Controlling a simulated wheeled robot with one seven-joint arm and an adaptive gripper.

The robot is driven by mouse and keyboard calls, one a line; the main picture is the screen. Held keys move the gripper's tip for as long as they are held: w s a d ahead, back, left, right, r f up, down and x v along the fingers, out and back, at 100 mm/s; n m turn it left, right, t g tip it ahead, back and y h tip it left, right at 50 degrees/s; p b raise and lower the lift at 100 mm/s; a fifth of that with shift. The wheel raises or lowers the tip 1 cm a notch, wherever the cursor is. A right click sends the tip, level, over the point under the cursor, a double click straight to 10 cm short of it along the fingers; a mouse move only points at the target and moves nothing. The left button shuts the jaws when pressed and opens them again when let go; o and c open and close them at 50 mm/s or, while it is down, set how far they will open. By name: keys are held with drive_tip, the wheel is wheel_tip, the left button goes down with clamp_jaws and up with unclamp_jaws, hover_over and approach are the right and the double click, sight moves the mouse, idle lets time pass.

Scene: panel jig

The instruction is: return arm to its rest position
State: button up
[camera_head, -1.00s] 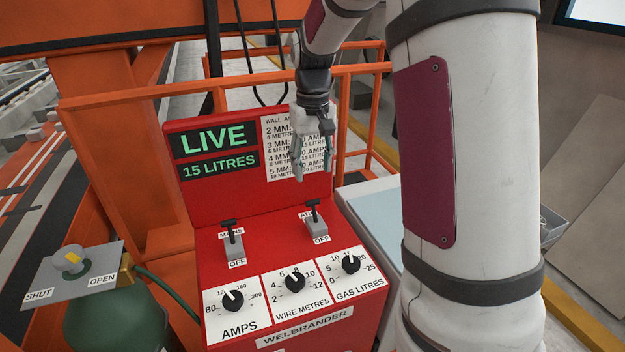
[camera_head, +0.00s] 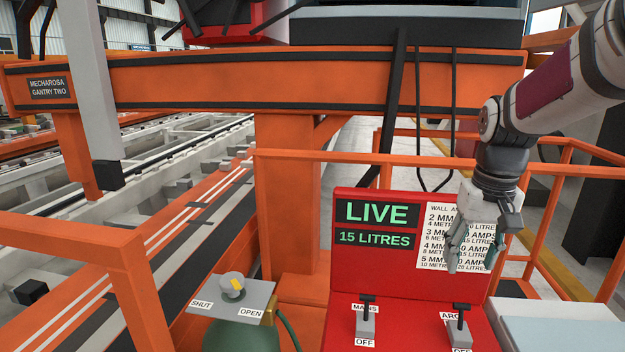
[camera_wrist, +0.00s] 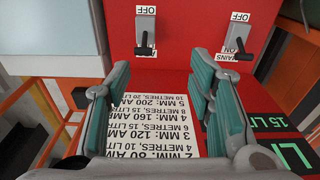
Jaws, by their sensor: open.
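My gripper (camera_head: 468,250) hangs fingers down in front of the red welder panel (camera_head: 345,285), before the white settings chart (camera_head: 436,215), and hides part of it. In the wrist view my gripper (camera_wrist: 160,100) has its two teal-padded fingers spread, with nothing between them. The chart shows between and below the fingers there (camera_wrist: 160,130). The MAINS switch (camera_head: 366,320) and the ARC switch (camera_head: 459,325) stand on the panel's lower face, both levers pointing up. The display (camera_head: 376,225) reads LIVE and 15 LITRES.
A green gas bottle (camera_head: 240,336) with a valve plate marked SHUT and OPEN (camera_head: 232,296) stands left of the welder. Orange railings (camera_head: 560,215) surround it. A pale bench top (camera_head: 560,325) lies at right. An orange gantry beam (camera_head: 250,80) crosses behind.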

drive_tip(key=s+a+r+n+t, duration=0.1)
drive_tip(key=s+a, duration=0.4)
drive_tip(key=s, duration=0.5)
drive_tip(key=s+a+r+t, duration=0.2)
drive_tip(key=s+a, duration=0.3)
drive_tip(key=s, duration=0.5)
drive_tip(key=shift+s+r+n+t, duration=0.15)
drive_tip(key=shift+s+n+t, duration=0.15)
drive_tip(key=shift+n+t, duration=0.15)
